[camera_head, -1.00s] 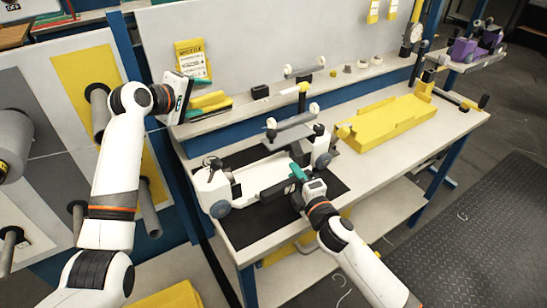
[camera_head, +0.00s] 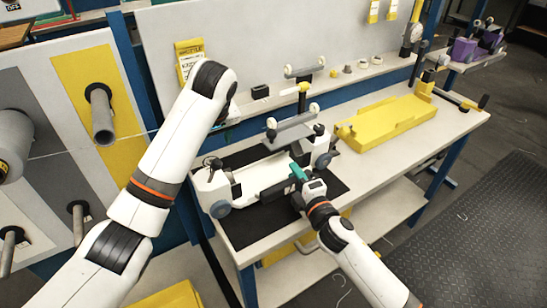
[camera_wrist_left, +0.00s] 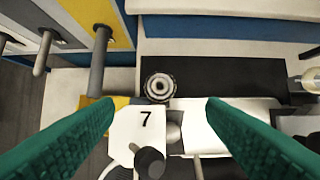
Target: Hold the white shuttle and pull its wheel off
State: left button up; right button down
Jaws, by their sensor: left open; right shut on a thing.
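The white shuttle (camera_head: 250,184) lies on a black mat (camera_head: 250,228) on the bench. It has a blue-grey wheel (camera_head: 220,209) at its left end and another (camera_head: 323,160) at its right end. My right gripper (camera_head: 297,173) is shut on the shuttle's near side. My left gripper (camera_wrist_left: 158,104) is open and empty, pointing down above the shuttle's white end block marked 7 (camera_wrist_left: 126,122). Between its green fingers show a ringed metal part (camera_wrist_left: 160,87) and a dark round knob (camera_wrist_left: 149,161).
A yellow tray-like fixture (camera_head: 390,118) stands to the right on the bench. A shelf behind holds a black block (camera_head: 261,91) and small rollers. Grey rods (camera_head: 103,120) stick out of the panel at left. The bench's front right is clear.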

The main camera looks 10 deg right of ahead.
aim_at(211, 159)
pick_arm(q)
jog(key=x, duration=0.9)
jog(key=shift+f, duration=0.3)
grip_shut()
